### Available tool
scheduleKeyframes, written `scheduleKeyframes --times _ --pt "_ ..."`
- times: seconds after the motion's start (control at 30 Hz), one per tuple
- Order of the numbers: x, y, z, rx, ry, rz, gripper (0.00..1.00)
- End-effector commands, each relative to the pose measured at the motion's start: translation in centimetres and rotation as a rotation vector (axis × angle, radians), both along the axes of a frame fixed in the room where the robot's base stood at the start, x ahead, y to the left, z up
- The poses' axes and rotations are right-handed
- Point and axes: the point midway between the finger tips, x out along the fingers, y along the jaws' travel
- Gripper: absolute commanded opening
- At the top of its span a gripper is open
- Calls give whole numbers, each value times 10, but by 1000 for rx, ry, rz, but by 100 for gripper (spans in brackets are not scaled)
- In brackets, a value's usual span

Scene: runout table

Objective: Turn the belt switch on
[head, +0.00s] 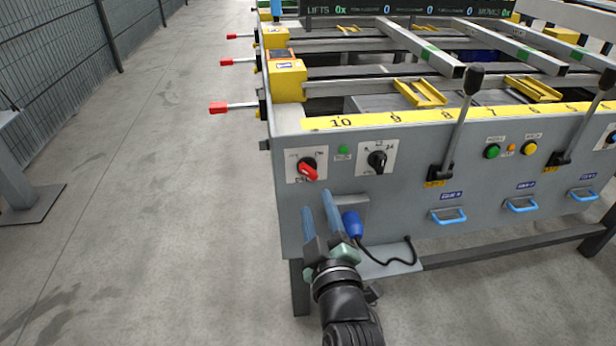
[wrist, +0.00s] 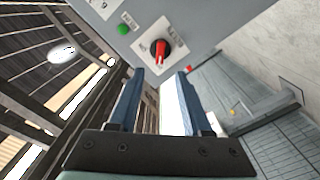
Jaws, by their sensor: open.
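A red rotary switch (head: 307,168) on a white plate sits at the left end of the grey front panel. Its red handle points down and to the right in the head view. The same red switch shows in the wrist view (wrist: 160,50), just beyond the fingertips. A black rotary switch (head: 377,160) sits to its right on another white plate. The small lettering does not show clearly which one is the belt switch. My gripper (head: 319,202) is open and empty, below the red switch and apart from it. Its two blue fingers also frame the wrist view (wrist: 161,76).
A green button (head: 343,150) lies between the switches. A blue plug (head: 352,224) with a black cable sits right of my gripper. Two black levers (head: 459,125) stand farther right. Red-tipped handles (head: 218,107) stick out at the left. The floor (head: 150,220) at left is clear.

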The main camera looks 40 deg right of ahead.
Motion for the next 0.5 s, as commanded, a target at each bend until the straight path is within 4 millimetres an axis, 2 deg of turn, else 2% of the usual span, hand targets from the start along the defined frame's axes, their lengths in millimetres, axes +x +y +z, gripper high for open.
scheduleKeyframes --times 0.3,0.5 --pt "49 -29 -1 -2 -1 2 49" --pt "71 -42 -1 0 -1 2 49"
